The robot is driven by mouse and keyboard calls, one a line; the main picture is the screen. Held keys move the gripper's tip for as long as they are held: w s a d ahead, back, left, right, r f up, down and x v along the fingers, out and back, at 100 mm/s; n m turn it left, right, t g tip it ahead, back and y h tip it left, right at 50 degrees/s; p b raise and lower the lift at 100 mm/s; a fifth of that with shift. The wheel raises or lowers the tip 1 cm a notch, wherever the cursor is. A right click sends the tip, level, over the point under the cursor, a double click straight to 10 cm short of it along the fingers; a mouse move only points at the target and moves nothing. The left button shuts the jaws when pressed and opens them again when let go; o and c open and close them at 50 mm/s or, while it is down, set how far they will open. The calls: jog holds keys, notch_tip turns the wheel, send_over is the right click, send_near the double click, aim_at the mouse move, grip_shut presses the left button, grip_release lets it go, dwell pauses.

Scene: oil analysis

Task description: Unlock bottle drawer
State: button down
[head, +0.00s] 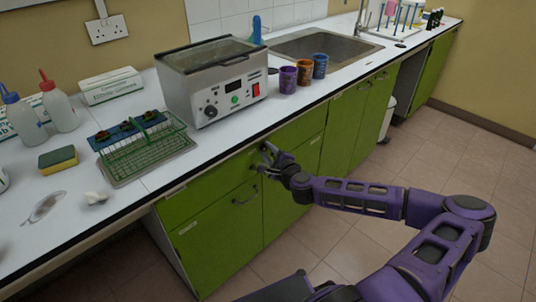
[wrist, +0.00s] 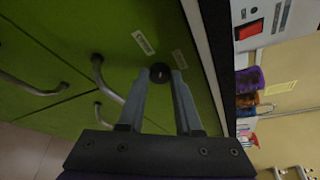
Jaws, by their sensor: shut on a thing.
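The green drawer front (head: 295,132) lies just under the white counter's dark edge. It fills much of the wrist view (wrist: 118,28). A small round black lock knob (wrist: 160,70) sits on this front, near the counter edge. My gripper (head: 265,154) reaches the front from the right. In the wrist view its two fingers (wrist: 161,82) converge on the knob, one on each side, and are shut on it. The fingers and hand hide the knob in the head view. The front appears closed. Whether the lock is turned cannot be told.
Curved metal handles (wrist: 107,82) stick out near my fingers. Two small labels (wrist: 144,42) are beside the knob. On the counter above stand a heated bath (head: 215,80) and several coloured cups (head: 288,80). The tiled floor (head: 320,240) in front is clear.

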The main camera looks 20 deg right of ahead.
jog(key=n+t, duration=0.1)
jog(key=n, duration=0.1)
jog(key=n+t+h, duration=0.1)
jog(key=n, duration=0.2)
jog(key=shift+f, duration=0.2)
jog(key=shift+n, duration=0.3)
dwell(0.3)
jog(key=c, duration=0.6)
grip_release()
jog(key=s, duration=1.7)
jog(key=shift+s+a, duration=0.25)
jog(key=shift+a, duration=0.15)
jog(key=shift+f, duration=0.1)
